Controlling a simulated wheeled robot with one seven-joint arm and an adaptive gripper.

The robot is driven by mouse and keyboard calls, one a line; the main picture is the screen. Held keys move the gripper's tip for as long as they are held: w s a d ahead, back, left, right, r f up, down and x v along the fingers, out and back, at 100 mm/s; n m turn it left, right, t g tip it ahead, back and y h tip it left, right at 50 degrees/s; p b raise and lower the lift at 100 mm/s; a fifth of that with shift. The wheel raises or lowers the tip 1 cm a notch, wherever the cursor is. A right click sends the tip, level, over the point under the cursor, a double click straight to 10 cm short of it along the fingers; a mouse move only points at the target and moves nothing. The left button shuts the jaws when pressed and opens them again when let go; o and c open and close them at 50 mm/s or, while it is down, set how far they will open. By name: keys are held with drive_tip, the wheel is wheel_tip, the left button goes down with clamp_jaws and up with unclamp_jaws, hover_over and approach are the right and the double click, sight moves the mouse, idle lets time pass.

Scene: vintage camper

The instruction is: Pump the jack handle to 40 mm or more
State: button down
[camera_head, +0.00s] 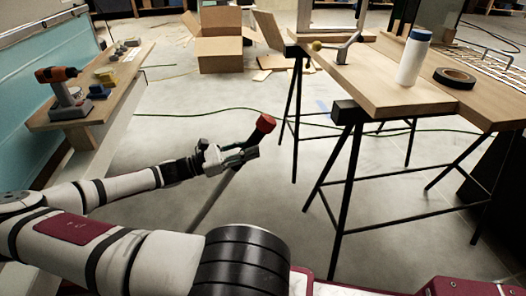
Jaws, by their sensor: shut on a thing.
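My gripper (240,158) is near the middle of the head view, at the end of my outstretched arm. It is shut around the jack handle (258,133), a dark bar with a red grip at its upper end. The red end sticks out up and to the right beyond the fingers. A grey rod (213,200) runs down and left from below the gripper. The jack's body and any lift reading are not visible; my arm hides the lower area.
A wooden trestle table (385,85) at right holds a white bottle (412,57) and black tape (454,78); its black legs stand near my gripper. At left, a bench (95,105) bears an orange drill (58,77). An open cardboard box (219,42) and a green cable lie behind.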

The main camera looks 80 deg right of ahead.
drive_tip(key=w+a+r+g+h, duration=0.1)
drive_tip(key=w+a+r, duration=0.2)
drive_tip(key=w, duration=0.4)
drive_tip(key=w+a+r+n+g+h, duration=0.1)
drive_tip(key=w+a+r, duration=0.1)
drive_tip(key=w, duration=0.5)
drive_tip(key=w+a+r+g+h, duration=0.1)
drive_tip(key=w+a+r, duration=0.2)
drive_tip(key=w, duration=0.4)
drive_tip(key=shift+a+r+p, duration=0.35)
drive_tip(key=shift+p, duration=0.1)
drive_tip(key=c, duration=1.2)
unclamp_jaws()
drive_tip(key=shift+w+a+g, duration=0.1)
drive_tip(key=shift+w+g, duration=0.05)
drive_tip(key=shift+g, duration=0.15)
drive_tip(key=shift+c, duration=0.2)
drive_tip(key=shift+f, duration=0.1)
